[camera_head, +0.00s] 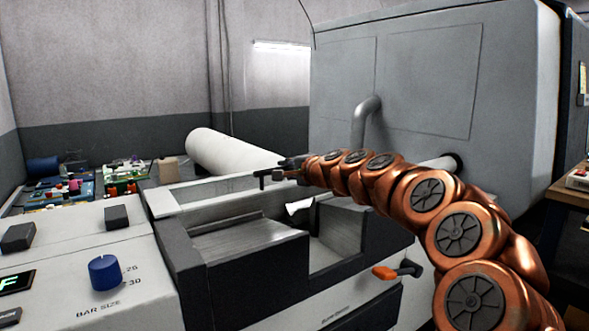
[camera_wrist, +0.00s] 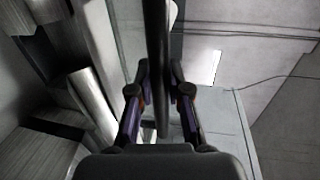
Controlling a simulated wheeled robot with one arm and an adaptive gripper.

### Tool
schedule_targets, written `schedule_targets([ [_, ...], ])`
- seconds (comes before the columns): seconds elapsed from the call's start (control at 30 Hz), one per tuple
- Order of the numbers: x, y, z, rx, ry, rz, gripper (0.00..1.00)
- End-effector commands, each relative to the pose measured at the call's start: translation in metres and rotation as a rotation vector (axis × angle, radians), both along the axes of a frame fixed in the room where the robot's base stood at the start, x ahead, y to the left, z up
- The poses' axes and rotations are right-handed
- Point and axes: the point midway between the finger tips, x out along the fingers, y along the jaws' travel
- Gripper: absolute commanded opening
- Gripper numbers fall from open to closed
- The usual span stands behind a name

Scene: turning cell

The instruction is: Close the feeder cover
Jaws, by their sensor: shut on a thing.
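The bar feeder (camera_head: 245,255) is a dark and pale-grey box, and its trough stands uncovered in the head view. A long white rounded shell (camera_head: 232,150), which looks like the feeder cover, lies raised behind the trough. My gripper (camera_head: 272,176) is above the back edge of the trough, in front of this shell. Its fingers are shut on a dark bar, which looks like the cover's handle. In the wrist view, the bar (camera_wrist: 157,60) runs upright between the two fingers (camera_wrist: 160,95). The joint between bar and cover is hidden.
A control panel with a blue knob (camera_head: 104,273) stands at the left. An orange-tipped lever (camera_head: 385,273) sticks out of the feeder's front. The big grey lathe housing (camera_head: 430,80) with a bent pipe (camera_head: 362,115) stands behind my arm. Small parts in trays (camera_head: 70,188) lie at the far left.

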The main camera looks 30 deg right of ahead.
Motion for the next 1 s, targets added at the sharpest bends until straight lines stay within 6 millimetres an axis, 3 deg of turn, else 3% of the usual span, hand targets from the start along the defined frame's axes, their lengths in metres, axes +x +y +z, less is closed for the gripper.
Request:
schedule_targets([
  [0.43, -0.0050, 0.0051, -0.0009, -0.001, 0.001, 0.008, 0.00],
  [0.47, -0.0050, 0.0051, -0.0011, -0.001, 0.001, 0.008, 0.20],
  [0.67, -0.0046, 0.0061, -0.0007, -0.001, 0.001, 0.009, 0.41],
  [1.0, -0.0049, 0.0068, 0.0004, -0.001, 0.000, 0.010, 0.43],
])
